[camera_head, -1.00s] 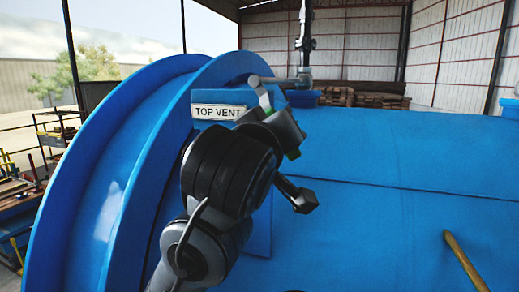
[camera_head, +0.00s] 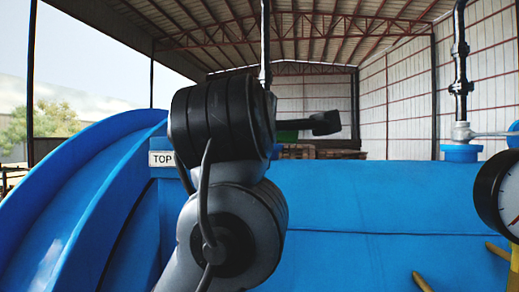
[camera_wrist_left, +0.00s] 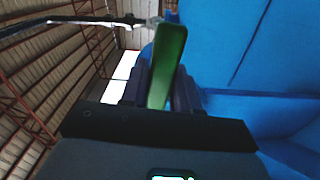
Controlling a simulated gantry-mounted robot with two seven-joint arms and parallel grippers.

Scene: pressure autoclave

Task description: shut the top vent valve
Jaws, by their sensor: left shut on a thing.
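The "TOP VENT" label (camera_head: 161,159) shows at the left of the head view, partly covered by my left arm. The vent pipe (camera_head: 265,40) rises behind my wrist, which hides its valve there. My left gripper is hidden behind the wrist in the head view, where only a bit of green (camera_head: 287,136) shows. In the left wrist view my left gripper (camera_wrist_left: 168,95) is shut on a green bar (camera_wrist_left: 168,65), seemingly a lever grip. A pipe with a grey fitting (camera_wrist_left: 150,22) lies beyond its far end; I cannot tell how they join. My right gripper is not in view.
The blue vessel (camera_head: 370,205) fills the lower view, with a raised rim (camera_head: 75,205) at left. A second pipe with a grey valve (camera_head: 462,131) stands at right. A dial gauge (camera_head: 508,195) and yellow bars (camera_head: 421,281) are at lower right.

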